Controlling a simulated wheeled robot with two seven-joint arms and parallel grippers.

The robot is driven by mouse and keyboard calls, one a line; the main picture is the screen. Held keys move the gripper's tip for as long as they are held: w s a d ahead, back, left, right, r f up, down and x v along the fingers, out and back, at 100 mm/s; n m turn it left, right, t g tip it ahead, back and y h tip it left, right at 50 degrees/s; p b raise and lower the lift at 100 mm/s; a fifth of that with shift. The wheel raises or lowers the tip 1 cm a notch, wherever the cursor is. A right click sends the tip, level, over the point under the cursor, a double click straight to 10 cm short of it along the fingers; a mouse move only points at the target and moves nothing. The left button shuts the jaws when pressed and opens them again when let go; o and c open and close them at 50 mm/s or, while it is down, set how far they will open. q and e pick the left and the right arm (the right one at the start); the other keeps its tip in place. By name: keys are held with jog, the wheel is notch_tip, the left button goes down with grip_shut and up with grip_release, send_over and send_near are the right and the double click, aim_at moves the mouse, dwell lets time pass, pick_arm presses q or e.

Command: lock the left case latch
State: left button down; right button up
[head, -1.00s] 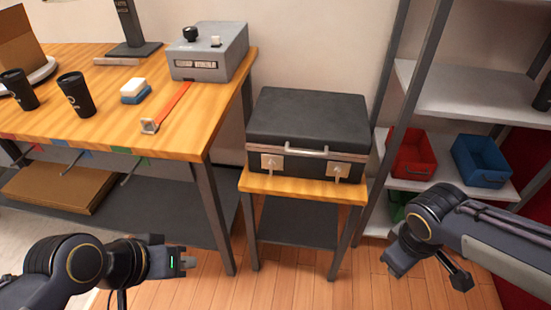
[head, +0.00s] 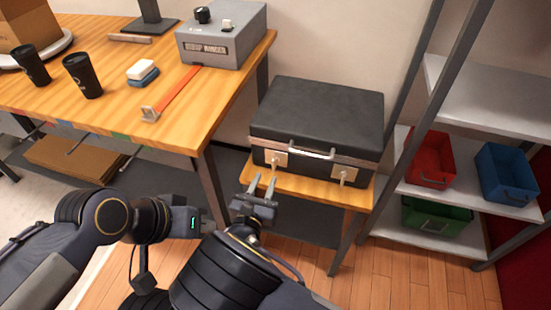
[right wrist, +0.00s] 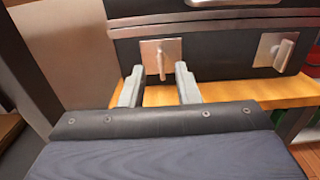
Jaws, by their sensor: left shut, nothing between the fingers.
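A black case (head: 318,115) with a closed lid lies on a small wooden stand. The left case latch (head: 275,160) is a silver plate with a small lever, which looks upright in the right wrist view (right wrist: 161,58). The right latch (head: 343,177) has a similar lever, slightly slanted in the right wrist view (right wrist: 284,53). My right gripper (head: 262,186) is open and empty, just in front of and below the left latch. Its fingertips (right wrist: 159,78) sit apart on either side of the lever's line. My left gripper (head: 200,222) is shut and empty, low beside the right arm.
A wooden workbench (head: 180,105) stands to the left with cups, a grey device (head: 221,38) and a red strap on it. A shelf rack at right holds red (head: 430,160), blue (head: 507,172) and green bins (head: 436,216). My two forearms are close together.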

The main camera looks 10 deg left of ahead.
aim_at(273, 162)
jog(key=w, duration=0.7)
jog(key=shift+w+d, duration=0.15)
jog(key=shift+w, duration=0.15)
grip_shut()
